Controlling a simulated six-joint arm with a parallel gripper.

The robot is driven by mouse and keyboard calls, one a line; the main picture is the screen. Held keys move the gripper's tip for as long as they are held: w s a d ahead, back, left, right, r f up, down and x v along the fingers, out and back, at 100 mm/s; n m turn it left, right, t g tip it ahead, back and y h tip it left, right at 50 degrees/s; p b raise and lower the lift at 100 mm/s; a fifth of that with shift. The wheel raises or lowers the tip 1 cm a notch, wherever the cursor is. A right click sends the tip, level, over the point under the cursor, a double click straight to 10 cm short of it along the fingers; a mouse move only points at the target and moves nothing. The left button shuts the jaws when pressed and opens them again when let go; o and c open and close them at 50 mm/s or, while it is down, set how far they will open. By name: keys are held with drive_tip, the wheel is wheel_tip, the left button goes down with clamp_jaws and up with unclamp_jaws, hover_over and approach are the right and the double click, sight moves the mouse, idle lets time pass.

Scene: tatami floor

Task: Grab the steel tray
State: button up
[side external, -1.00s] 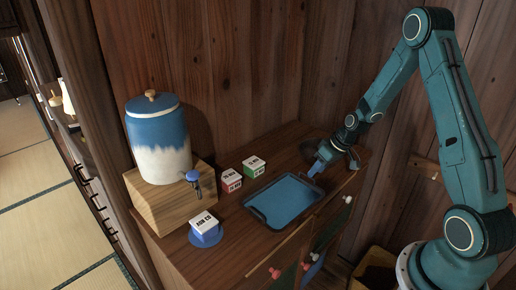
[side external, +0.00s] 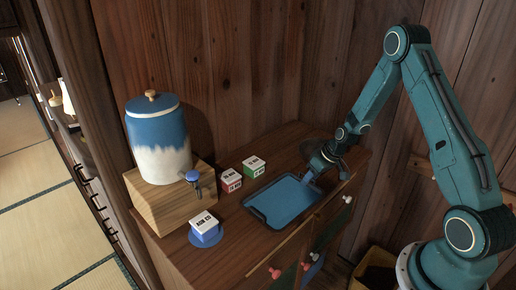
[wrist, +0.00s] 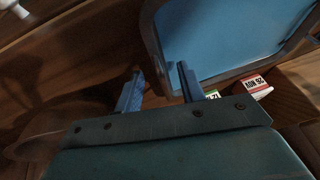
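The steel tray (side external: 283,201), with a blue inside and a dark raised rim, lies flat on the wooden cabinet top. It also fills the upper right of the wrist view (wrist: 225,35). My gripper (side external: 308,178) is at the tray's back right corner. In the wrist view its two blue fingers (wrist: 160,83) are apart with nothing clamped between them. The right finger overlaps the tray's near corner, and the left finger is outside the rim. I cannot tell whether a finger touches the tray.
A red-and-white box (side external: 231,180) and a green-and-white box (side external: 253,167) stand behind the tray. A blue-and-white box (side external: 205,225) sits on a blue coaster to the left. A blue-and-white dispenser (side external: 158,140) stands on a wooden block (side external: 170,200). A wooden wall (side external: 250,70) closes the back.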

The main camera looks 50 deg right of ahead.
clamp_jaws()
idle(0.5)
wheel_tip(320, 180, up, 20)
idle(0.8)
idle(0.5)
